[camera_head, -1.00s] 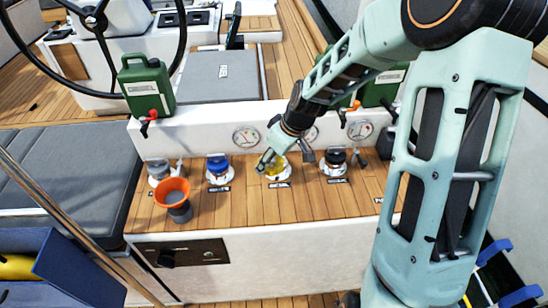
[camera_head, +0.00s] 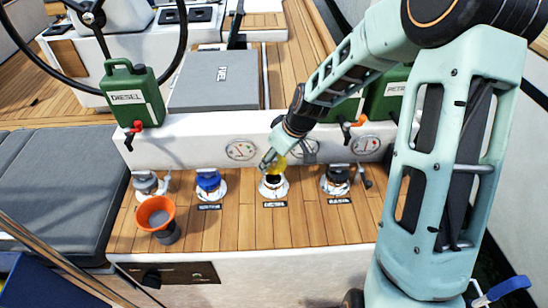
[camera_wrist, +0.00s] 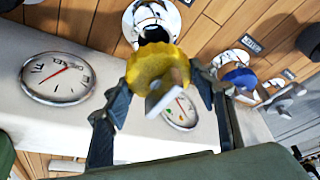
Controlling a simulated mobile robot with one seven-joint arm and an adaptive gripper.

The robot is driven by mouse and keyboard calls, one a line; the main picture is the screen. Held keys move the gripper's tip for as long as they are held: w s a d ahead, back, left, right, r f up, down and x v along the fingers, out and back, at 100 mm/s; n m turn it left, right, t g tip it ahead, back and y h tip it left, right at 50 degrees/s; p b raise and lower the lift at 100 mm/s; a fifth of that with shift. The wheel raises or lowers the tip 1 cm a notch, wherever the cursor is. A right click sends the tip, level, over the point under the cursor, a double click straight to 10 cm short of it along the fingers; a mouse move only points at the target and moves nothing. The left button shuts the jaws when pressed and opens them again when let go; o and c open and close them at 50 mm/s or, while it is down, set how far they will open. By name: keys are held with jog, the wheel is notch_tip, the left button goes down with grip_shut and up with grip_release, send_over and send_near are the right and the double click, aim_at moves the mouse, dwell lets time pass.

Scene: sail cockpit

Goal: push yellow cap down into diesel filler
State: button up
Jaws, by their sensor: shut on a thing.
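The yellow cap (camera_wrist: 157,72) is held between the fingers of my gripper (camera_head: 280,164). In the head view the cap (camera_head: 281,167) is small and partly hidden by the fingers. It hangs clear of the diesel filler (camera_head: 273,188), just above it and toward the gauge panel. The filler is a white and metal ring with a dark open mouth. In the wrist view the filler (camera_wrist: 152,14) lies beyond the cap, near the top edge. The cap's tab points toward the wrist camera. The filler's label is too small to read surely.
A blue-capped filler (camera_head: 209,183) stands to the left and a black-capped filler (camera_head: 337,178) to the right. A grey-capped filler (camera_head: 145,183) and an orange funnel (camera_head: 155,213) are farther left. Gauges (camera_head: 241,150) line the white panel behind. Green cans (camera_head: 133,92) stand above it.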

aim_at(280, 164)
jog(key=shift+f+b, duration=1.55)
jog(key=shift+f, duration=0.95)
jog(key=shift+f+b, duration=0.55)
jog(key=shift+b, duration=0.1)
jog(key=o, duration=1)
jog(key=p+v, duration=0.9)
jog(key=v, duration=0.2)
